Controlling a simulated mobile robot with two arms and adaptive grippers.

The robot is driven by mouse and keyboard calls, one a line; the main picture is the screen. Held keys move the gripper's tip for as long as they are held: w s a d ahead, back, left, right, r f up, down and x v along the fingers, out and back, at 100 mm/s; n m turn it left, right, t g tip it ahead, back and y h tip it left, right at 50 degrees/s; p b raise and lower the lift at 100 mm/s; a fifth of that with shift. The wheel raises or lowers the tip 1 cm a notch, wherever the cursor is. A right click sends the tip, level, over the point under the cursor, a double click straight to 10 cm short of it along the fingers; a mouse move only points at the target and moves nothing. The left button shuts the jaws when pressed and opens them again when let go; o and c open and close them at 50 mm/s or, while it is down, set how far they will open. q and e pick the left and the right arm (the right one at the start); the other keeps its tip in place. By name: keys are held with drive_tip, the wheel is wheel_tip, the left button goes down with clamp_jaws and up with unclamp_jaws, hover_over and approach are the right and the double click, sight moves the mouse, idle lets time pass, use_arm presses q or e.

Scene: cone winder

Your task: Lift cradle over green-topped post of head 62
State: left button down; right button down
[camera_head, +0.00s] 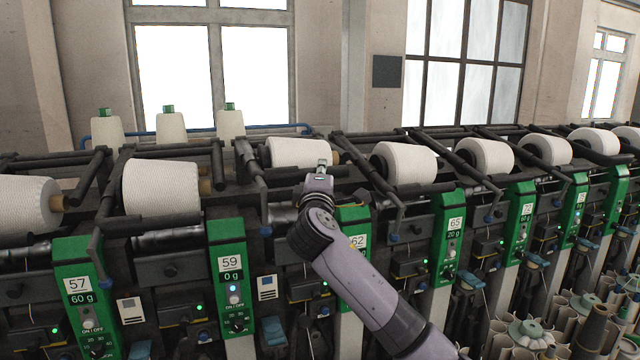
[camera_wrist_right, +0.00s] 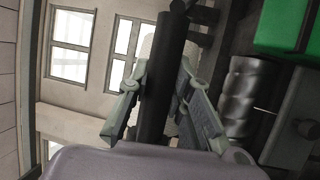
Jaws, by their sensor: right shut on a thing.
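Head 62 has a green-topped post (camera_head: 352,220), partly hidden behind my right arm. A white yarn cone (camera_head: 290,151) sits at this head, up and left of the post. My right gripper (camera_head: 321,168) is at the front right of this cone. In the right wrist view, my right gripper (camera_wrist_right: 160,105) is shut on a dark cradle bar (camera_wrist_right: 171,50), with a finger on each side. The white cone (camera_wrist_right: 147,46) shows partly behind the bar. The far end of the cradle is hidden in the head view. My left gripper is not in view.
Neighbouring green posts 59 (camera_head: 229,275) and 65 (camera_head: 449,235) stand close on either side, with dark cradle arms and white cones (camera_head: 160,187) above. A grooved metal drum (camera_wrist_right: 246,95) lies right of the gripper in the wrist view. Cone tubes (camera_head: 590,325) stand at lower right.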

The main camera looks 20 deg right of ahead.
drive_tip(key=shift+r, duration=0.55)
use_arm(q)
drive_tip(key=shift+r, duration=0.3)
use_arm(e)
drive_tip(key=shift+f, duration=0.2)
drive_tip(key=c, duration=1.4)
unclamp_jaws()
drive_tip(key=shift+c, duration=0.2)
drive_tip(key=shift+s, duration=0.15)
drive_tip(key=v, duration=1.1)
drive_tip(key=shift+s+a, duration=0.15)
drive_tip(key=shift+s, duration=0.2)
drive_tip(key=shift+f, duration=0.15)
